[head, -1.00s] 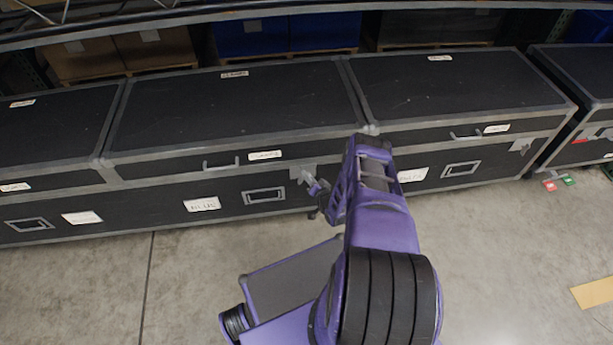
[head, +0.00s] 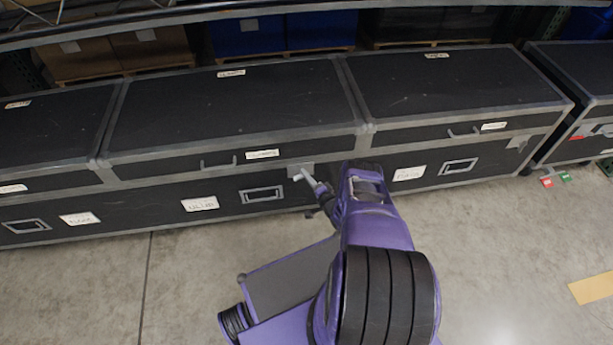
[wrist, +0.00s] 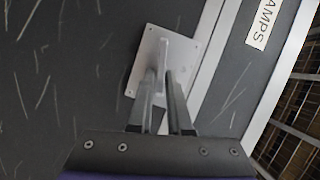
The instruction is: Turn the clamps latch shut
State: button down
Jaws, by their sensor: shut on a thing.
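The clamps case is a long black case with grey edges; its lid (head: 235,105) is closed in the head view. In the wrist view a white label reading "AMPS" (wrist: 261,24) shows at the upper right, its start cut off. The latch is a light metal plate (wrist: 189,48) on the case front with a narrow grey handle (wrist: 163,58) standing out from it. My gripper (wrist: 164,78) is shut on that handle, one finger on each side. In the head view my gripper (head: 308,178) is at the latch plate (head: 297,167), partly hiding it.
Black cases stand to the left (head: 45,130) and right (head: 440,90) of it in a row, with another at the far right (head: 580,75). A shelf beam (head: 300,10) runs above and behind. The concrete floor (head: 90,290) in front is open at the left.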

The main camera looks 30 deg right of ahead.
jog(key=shift+w+d+r, duration=0.1)
jog(key=shift+r, duration=0.05)
jog(key=c, duration=1)
grip_release()
jog(key=shift+o, duration=0.2)
